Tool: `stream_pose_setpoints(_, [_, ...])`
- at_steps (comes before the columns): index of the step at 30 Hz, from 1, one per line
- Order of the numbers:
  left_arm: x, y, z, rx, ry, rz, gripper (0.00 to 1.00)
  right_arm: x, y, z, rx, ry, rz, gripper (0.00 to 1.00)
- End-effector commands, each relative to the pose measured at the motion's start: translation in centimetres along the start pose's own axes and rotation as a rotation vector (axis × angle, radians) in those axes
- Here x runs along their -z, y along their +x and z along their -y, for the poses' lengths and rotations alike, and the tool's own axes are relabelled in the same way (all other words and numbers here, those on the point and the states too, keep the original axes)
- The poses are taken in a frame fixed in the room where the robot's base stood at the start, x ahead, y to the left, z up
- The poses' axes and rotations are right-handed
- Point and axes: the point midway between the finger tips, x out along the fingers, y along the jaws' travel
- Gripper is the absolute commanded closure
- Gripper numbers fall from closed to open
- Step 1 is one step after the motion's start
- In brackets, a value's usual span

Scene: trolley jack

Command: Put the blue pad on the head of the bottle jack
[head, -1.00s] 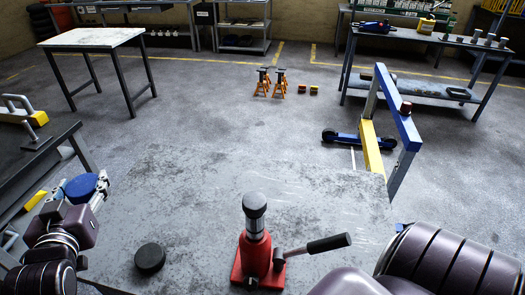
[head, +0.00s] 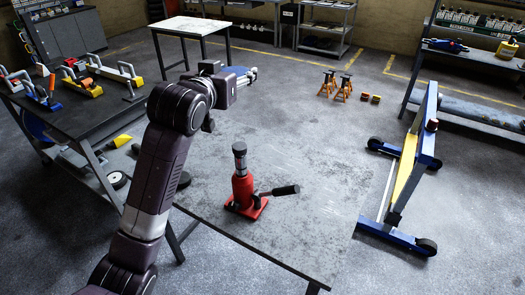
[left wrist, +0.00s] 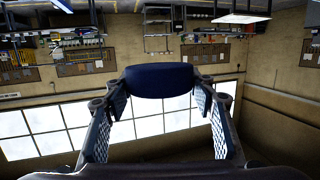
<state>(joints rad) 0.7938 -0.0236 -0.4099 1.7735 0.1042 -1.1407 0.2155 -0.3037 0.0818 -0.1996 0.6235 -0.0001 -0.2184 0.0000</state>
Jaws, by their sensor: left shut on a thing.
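The red bottle jack (head: 243,188) stands upright on the grey worn table (head: 300,225), with a dark round head (head: 239,149) on top and its black-gripped handle pointing right. My left gripper (head: 247,75) is raised beyond and above the jack, well apart from its head. In the left wrist view the blue pad (left wrist: 160,80) is a dark blue disc held between the two fingertips of my left gripper (left wrist: 160,88). In the head view the pad is small and hard to make out. My right gripper is not in view.
A black round puck (head: 184,180) lies on the table left of the jack, partly hidden by my left arm. A dark bench (head: 60,105) with clamp-like tools is at left. A blue and yellow wheeled frame (head: 408,165) stands right of the table. The table right of the jack is clear.

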Motion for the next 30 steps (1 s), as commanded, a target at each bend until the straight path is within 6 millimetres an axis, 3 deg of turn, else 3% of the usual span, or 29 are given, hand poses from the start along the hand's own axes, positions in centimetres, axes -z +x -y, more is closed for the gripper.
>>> stream_pose_setpoints(5, [-2.6, 0.6, 0.1, 0.001, -0.002, 0.008, 0.78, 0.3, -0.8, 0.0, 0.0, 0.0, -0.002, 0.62])
stream_pose_setpoints(18, [-13.3, 2.7, 0.1, 0.001, -0.001, 0.004, 0.78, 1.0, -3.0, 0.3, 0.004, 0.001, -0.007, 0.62])
stream_pose_setpoints(26, [-15.9, 3.2, 0.0, 0.0, 0.0, 0.002, 0.78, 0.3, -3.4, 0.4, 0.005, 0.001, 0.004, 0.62])
stream_pose_setpoints(30, [-18.0, 3.6, 0.0, 0.0, 0.0, 0.004, 0.78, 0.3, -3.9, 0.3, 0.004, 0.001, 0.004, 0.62])
